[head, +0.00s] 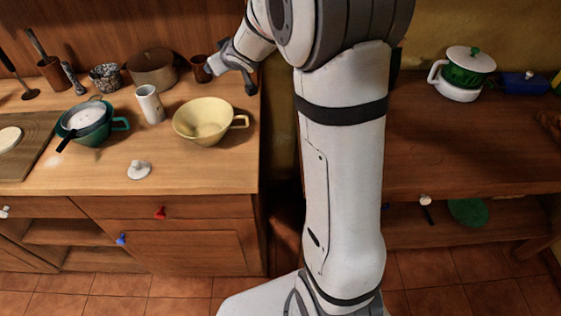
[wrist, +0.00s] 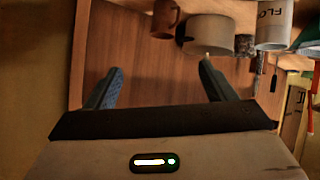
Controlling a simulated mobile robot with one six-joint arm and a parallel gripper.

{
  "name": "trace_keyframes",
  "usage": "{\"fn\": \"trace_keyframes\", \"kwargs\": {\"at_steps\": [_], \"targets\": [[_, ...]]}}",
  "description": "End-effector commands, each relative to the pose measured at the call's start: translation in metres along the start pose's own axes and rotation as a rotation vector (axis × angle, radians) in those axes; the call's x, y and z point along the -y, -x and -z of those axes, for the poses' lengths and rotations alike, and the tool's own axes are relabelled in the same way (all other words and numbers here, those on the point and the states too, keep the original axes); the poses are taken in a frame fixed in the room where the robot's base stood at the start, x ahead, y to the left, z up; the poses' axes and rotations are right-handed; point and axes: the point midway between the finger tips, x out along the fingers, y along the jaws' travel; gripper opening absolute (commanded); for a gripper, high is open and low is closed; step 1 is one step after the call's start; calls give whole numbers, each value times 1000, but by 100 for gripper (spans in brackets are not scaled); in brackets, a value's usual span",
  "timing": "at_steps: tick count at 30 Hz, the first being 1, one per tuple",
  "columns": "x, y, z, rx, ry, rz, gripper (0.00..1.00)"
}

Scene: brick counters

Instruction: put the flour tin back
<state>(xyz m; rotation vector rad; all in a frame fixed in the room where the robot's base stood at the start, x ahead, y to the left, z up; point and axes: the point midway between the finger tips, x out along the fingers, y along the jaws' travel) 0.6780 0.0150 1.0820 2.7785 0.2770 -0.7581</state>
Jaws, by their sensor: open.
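The flour tin (head: 150,104) is a white cylinder standing upright on the left counter, between the green bowl and the cream bowl. It also shows at the upper right of the wrist view (wrist: 274,25), with the letters "FLO" on its side and part of it cut off. My gripper (head: 232,77) is to the right of the tin, above the counter's right end, apart from it. In the wrist view its two blue-grey fingers (wrist: 158,82) are spread with nothing between them.
A cream bowl (head: 205,124) stands right of the tin, and a green bowl (head: 80,125) with a strainer stands left. Behind are a brown pot (head: 152,70), a speckled cup (head: 105,78) and a brown mug (head: 201,68). A white knobbed lid (head: 139,170) lies in front.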

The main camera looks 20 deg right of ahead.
Motion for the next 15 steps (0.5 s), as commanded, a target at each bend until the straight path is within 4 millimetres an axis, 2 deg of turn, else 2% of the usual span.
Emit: {"fn": "trace_keyframes", "kwargs": {"at_steps": [1, 4, 7, 12, 15], "targets": [[-8, 30, -7, 49, -23, -57, 77], [-16, 82, -33, 174, -75, -144, 77], [-13, 136, -68, 314, -133, -187, 77], [19, 223, -134, 553, -232, -159, 77], [44, 263, -165, 663, -273, -103, 77]]}}
